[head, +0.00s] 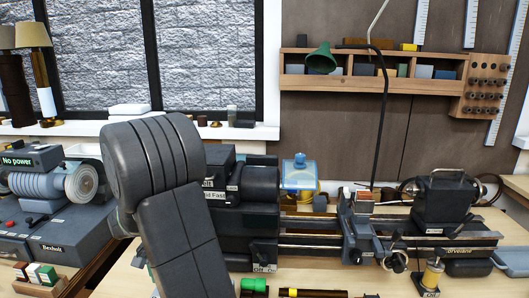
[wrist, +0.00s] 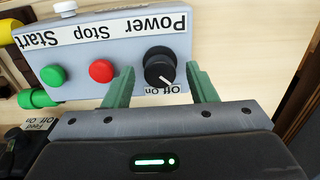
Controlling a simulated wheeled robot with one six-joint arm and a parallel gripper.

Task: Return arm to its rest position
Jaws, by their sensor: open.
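My gripper (wrist: 162,88) shows in the wrist view with its two green fingers apart, one on each side of a black rotary knob (wrist: 160,68) marked Off and On. I cannot tell whether the fingers touch the knob. The knob sits on a grey control box (wrist: 125,72) labelled Power, Stop and Start, which appears upside down. The box also has a red button (wrist: 102,71) and a green button (wrist: 53,76). In the head view my dark arm fills the centre left, and the gripper and control box are not visible there.
A lathe (head: 330,240) stands on the bench behind my arm. A grinder (head: 60,195) with a "No power" display is at the left. A wooden shelf (head: 385,86) hangs on the wall.

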